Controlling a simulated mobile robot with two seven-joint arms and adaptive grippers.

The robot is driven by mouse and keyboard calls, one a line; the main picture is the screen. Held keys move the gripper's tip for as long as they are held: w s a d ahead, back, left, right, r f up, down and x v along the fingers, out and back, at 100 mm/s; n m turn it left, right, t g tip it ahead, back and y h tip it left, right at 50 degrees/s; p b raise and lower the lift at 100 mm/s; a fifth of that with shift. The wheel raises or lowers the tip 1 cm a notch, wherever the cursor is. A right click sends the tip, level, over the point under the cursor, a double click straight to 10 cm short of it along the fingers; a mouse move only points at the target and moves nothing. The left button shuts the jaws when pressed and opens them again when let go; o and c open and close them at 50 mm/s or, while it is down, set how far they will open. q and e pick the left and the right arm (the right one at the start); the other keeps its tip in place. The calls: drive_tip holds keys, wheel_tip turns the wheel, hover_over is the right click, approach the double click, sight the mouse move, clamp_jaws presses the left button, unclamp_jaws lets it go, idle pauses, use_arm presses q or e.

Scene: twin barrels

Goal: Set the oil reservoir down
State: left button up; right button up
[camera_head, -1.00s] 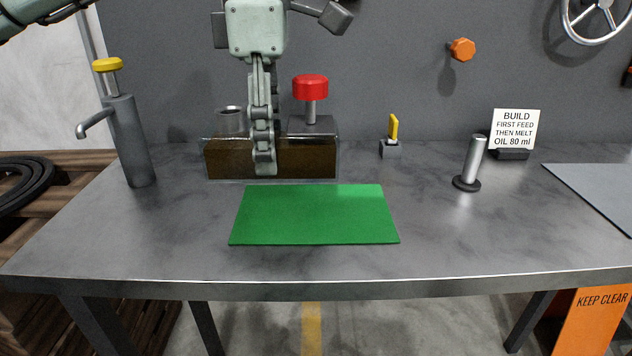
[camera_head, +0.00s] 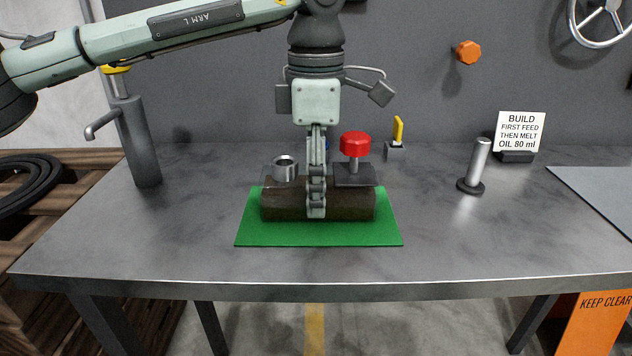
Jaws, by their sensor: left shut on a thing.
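The oil reservoir (camera_head: 345,203) is a dark brown see-through block with a grey metal ring on its top left and a red knob on a dark block on its top right. It is level over the green mat (camera_head: 388,232); I cannot tell if its underside touches the mat. My left gripper (camera_head: 317,205) points down and is shut on the reservoir near its middle, fingers over the front face. The mat's middle is hidden behind the reservoir. My right gripper is out of view.
A grey pump with a spout (camera_head: 138,140) stands at the left. A metal post (camera_head: 477,165), a small yellow lever (camera_head: 397,130) and a sign (camera_head: 520,130) stand to the right and back. A grey sheet (camera_head: 605,190) lies far right. The front of the table is clear.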

use_arm(q)
drive_tip(key=shift+f, duration=0.1)
drive_tip(key=o, duration=1.5)
wheel_tip(320, 180, up, 12)
drive_tip(key=shift+r, duration=0.1)
